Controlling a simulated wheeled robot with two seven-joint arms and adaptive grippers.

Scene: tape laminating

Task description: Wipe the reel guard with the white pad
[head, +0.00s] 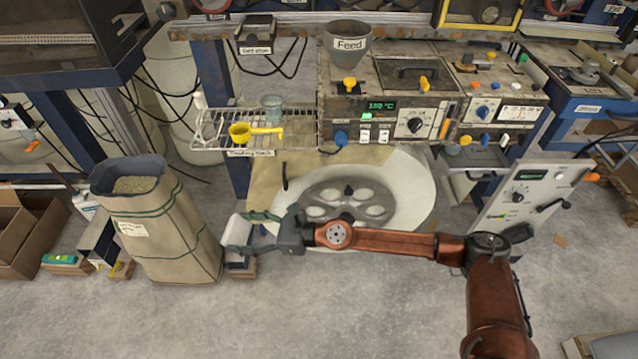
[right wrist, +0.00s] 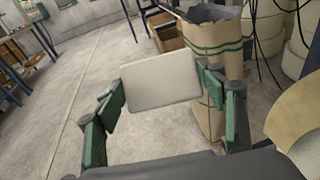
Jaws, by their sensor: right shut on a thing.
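The white pad (right wrist: 160,80) is a flat pale rectangle between the green finger pads of my right gripper (right wrist: 165,88) in the right wrist view. In the head view, my right gripper (head: 247,232) is shut on the pad (head: 233,232), beside the brown sack and left of the big reel. The reel (head: 412,200) is a white disc with a grey spoked hub, under the machine. A tan panel (head: 265,178) stands behind its left side; I cannot tell for sure if this is the reel guard. The pad is apart from it. My left gripper is out of view.
A full brown sack (head: 165,235) stands close to the left of the right gripper. A wire rack (head: 210,135) with a yellow scoop (head: 240,132) juts out above. A control panel (head: 525,200) is at right. The front floor is clear.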

